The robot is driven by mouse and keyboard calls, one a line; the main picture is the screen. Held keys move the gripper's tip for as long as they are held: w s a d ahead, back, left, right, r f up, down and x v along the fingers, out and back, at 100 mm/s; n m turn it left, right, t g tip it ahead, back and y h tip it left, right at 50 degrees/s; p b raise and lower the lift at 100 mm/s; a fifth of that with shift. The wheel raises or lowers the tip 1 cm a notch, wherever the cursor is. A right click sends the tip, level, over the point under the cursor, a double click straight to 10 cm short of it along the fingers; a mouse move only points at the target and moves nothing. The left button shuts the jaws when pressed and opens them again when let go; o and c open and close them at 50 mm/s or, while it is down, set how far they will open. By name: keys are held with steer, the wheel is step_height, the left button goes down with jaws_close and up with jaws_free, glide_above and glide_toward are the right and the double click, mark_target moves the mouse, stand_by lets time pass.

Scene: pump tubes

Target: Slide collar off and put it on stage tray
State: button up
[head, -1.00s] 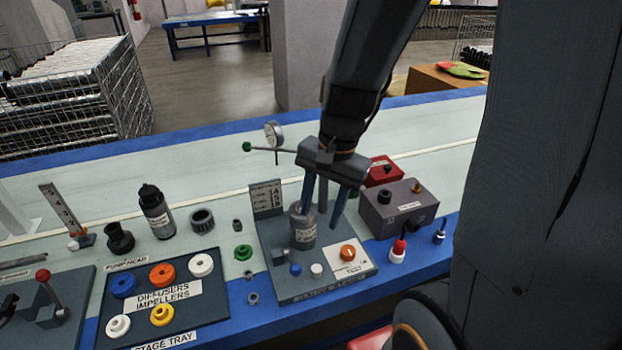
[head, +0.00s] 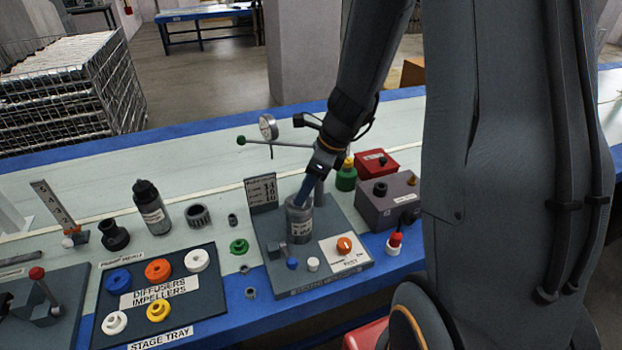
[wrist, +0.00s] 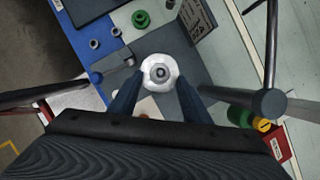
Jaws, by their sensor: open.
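A grey cylinder (head: 299,222) with a label stands upright on the dark test stand's base plate (head: 320,275). From above, in the wrist view, its pale round top (wrist: 159,72) shows a ring around a small central shaft. I cannot tell which part is the collar. My gripper (head: 303,202) points down at the cylinder's top. In the wrist view my gripper (wrist: 160,80) is open, with one finger on each side of the pale top; contact cannot be told. The stage tray (head: 205,300) lies to the left, holding blue, orange, white and yellow rings.
A dial gauge (head: 268,127) on a rod with a green knob stands behind the cylinder. A green ring (head: 239,246) lies between tray and stand.

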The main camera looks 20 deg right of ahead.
steer(key=shift+x, duration=0.85)
jaws_close()
steer(key=c, duration=0.8)
jaws_free()
jaws_close()
steer(key=shift+r+p, duration=0.75)
steer(key=shift+p, duration=0.05)
steer(key=shift+r+p, duration=2.2)
steer(key=shift+p, duration=0.25)
